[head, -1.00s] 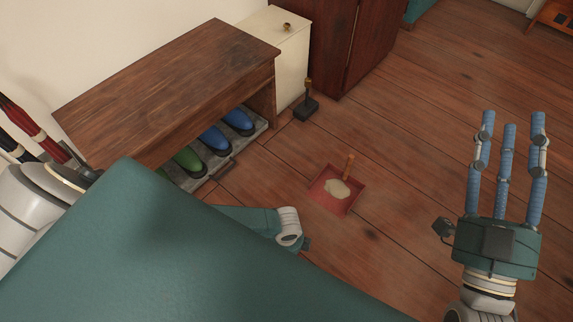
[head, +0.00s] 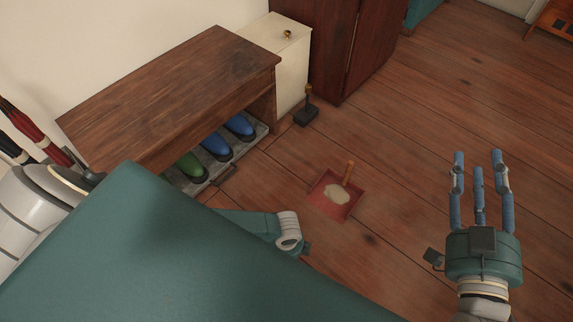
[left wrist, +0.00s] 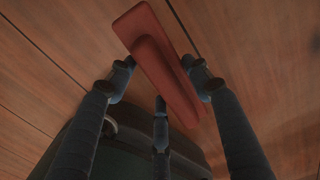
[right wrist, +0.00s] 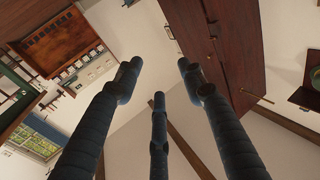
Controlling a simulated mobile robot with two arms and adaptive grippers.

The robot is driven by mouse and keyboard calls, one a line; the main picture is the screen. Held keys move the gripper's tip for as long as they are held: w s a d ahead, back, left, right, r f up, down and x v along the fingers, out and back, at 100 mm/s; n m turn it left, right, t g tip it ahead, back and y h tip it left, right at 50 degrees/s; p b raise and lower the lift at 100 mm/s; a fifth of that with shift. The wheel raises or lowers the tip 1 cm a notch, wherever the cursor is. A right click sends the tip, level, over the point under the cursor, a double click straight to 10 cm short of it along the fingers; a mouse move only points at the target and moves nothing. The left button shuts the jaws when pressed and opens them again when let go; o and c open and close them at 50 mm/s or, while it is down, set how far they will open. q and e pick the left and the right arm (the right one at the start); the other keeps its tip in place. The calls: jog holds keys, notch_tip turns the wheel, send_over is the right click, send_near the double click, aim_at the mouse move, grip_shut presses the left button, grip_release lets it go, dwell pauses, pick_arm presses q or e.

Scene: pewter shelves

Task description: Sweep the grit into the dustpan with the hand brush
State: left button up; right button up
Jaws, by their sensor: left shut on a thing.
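My left gripper (left wrist: 157,80) is shut on a long red block with a raised ridge, which looks like the hand brush (left wrist: 150,45); no bristles show. In the head view my left gripper is hidden behind my own body and arm. My right gripper (head: 478,167) is open and empty, fingers up, right of the dustpan and apart from it.
A wooden bench (head: 165,95) with blue and green shoes on a low tray stands at the left. A small black object with an upright handle (head: 306,112) stands by a cream cabinet (head: 290,75). Floor right of the dustpan is clear.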

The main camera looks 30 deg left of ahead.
notch_tip(320, 180, down, 7)
jog(key=s+d+g+h+p, duration=0.1)
jog(key=g, duration=0.2)
jog(key=shift+d, duration=0.15)
dwell(0.4)
